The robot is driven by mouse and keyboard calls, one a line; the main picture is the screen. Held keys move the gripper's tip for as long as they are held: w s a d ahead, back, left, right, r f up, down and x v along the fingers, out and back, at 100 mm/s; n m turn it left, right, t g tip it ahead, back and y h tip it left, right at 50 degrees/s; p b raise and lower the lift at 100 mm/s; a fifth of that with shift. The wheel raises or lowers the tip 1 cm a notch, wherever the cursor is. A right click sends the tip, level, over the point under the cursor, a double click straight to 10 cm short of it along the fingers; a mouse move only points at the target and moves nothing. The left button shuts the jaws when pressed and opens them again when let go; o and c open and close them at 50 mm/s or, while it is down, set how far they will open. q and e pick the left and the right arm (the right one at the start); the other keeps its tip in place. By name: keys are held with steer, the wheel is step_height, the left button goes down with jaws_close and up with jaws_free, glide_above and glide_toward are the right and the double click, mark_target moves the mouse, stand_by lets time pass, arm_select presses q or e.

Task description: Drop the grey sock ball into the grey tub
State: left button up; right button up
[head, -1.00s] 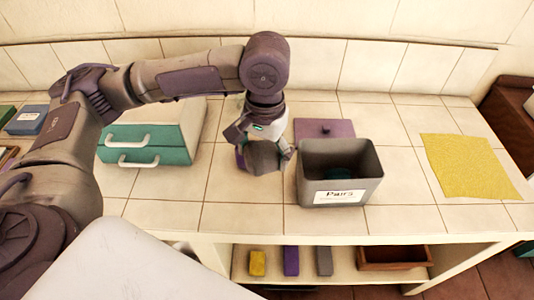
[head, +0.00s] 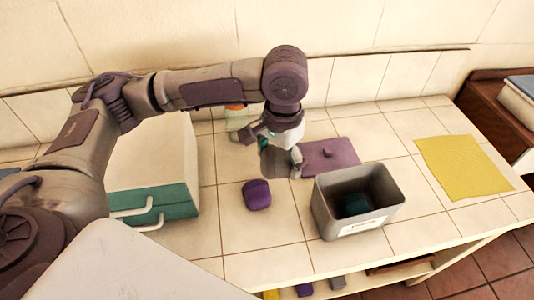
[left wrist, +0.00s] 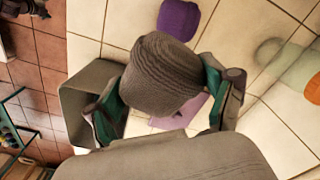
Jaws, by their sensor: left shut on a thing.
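The grey sock ball (left wrist: 163,75) is held between the two fingers of my left gripper (left wrist: 165,95) in the left wrist view. In the head view my left gripper (head: 280,160) hangs over the tiled counter, to the left of and behind the grey tub; the ball is hard to separate from it there. The grey tub (head: 325,212) stands open on the counter with a white label on its front and a dark teal thing (head: 356,204) inside. In the left wrist view the tub (left wrist: 75,95) shows partly, behind the left finger. My right gripper is out of view.
A purple sock ball (head: 257,195) lies on the counter left of the tub. A flat purple lid (head: 330,157) lies behind the tub. A yellow cloth (head: 463,167) lies at right. A white-and-teal case (head: 155,165) stands at left.

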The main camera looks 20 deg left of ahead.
arm_select(q)
steer(key=w+d+r+m+p, duration=0.1)
steer(key=w+d+m+p, duration=0.1)
steer(key=d+m+p, duration=0.55)
steer(key=w+d+r+m+p, duration=0.2)
steer(key=d+m+p, duration=0.5)
steer(key=d+m, duration=0.15)
step_height(320, 180, down, 7)
steer(key=b, duration=0.7)
steer(key=shift+s+d+r, duration=0.15)
steer(key=shift+r, duration=0.05)
steer(key=o, duration=1)
step_height(320, 180, up, 12)
steer(key=shift+s, duration=0.2)
